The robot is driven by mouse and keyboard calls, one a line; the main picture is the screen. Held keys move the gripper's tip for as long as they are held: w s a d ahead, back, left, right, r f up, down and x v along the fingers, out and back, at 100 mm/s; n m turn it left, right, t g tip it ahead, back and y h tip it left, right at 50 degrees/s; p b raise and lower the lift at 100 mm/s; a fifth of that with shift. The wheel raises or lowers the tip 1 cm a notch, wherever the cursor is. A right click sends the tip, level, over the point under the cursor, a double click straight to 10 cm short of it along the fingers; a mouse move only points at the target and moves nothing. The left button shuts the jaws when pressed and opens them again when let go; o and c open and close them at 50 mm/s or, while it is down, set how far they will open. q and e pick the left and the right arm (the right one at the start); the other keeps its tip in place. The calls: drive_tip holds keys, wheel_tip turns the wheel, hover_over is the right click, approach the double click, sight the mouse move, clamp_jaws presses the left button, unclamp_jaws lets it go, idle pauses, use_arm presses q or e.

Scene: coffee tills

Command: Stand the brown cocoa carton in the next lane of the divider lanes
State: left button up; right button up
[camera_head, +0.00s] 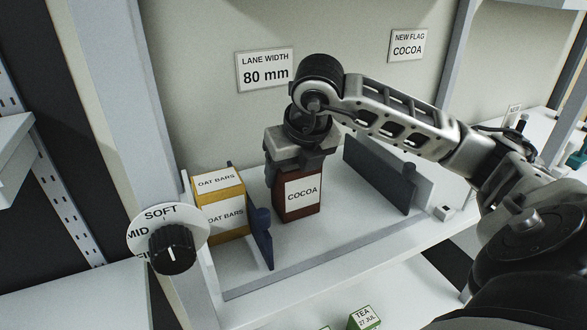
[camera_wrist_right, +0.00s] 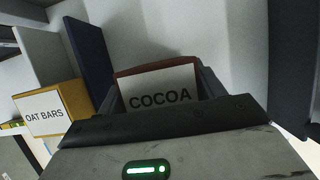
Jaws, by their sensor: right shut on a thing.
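The brown cocoa carton (camera_head: 299,196) stands upright on the shelf, just right of the blue divider (camera_head: 262,236). My right gripper (camera_head: 299,160) is shut on the carton's upper part from above. In the right wrist view the carton (camera_wrist_right: 158,86) shows its COCOA label between the fingers (camera_wrist_right: 165,95). A grey divider (camera_head: 378,180) stands to the right, with a gap between it and the carton. I cannot tell whether the carton's base touches the shelf. My left gripper does not show.
A yellow oat bars carton (camera_head: 222,203) stands left of the blue divider. A dial (camera_head: 172,249) marked SOFT and MID is at the front left. A LANE WIDTH 80 mm sign (camera_head: 265,69) and a NEW FLAG COCOA sign (camera_head: 408,45) are on the back wall. A green tea box (camera_head: 364,318) is below.

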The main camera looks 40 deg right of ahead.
drive_tip(key=o, duration=1)
drive_tip(key=shift+o, duration=0.2)
drive_tip(key=shift+r+p, duration=0.3)
drive_tip(key=shift+p, duration=0.05)
drive_tip(key=p+v, duration=0.1)
drive_tip(key=v, duration=1)
drive_tip(key=shift+r+p, duration=0.3)
drive_tip(key=shift+s, duration=0.25)
